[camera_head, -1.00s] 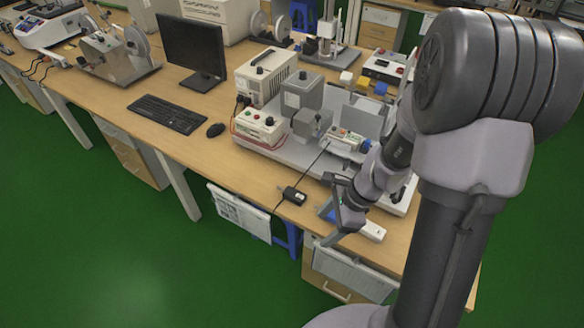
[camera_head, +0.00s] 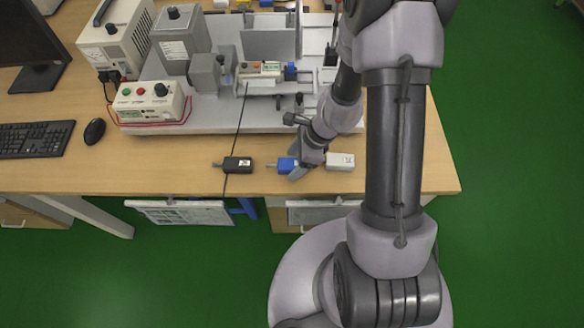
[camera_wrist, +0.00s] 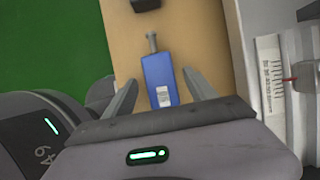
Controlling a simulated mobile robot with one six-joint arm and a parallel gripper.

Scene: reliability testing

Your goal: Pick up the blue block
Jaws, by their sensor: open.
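The blue block (camera_head: 287,164) lies on the wooden table near its front edge, partly hidden by my gripper in the head view. In the wrist view the blue block (camera_wrist: 159,76) lies between my two fingers, with a grey metal pin at its far end and a small white label near me. My gripper (camera_head: 297,172) is at the block's right end in the head view. In the wrist view my gripper (camera_wrist: 160,82) is open, its fingers on either side of the block, with a gap visible on both sides.
A black block (camera_head: 237,165) lies to the left and a white block (camera_head: 340,161) to the right of my gripper. Behind stands a grey test rig (camera_head: 210,125) with a control box (camera_head: 150,102). A mouse (camera_head: 94,131) and keyboard (camera_head: 36,139) are further left.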

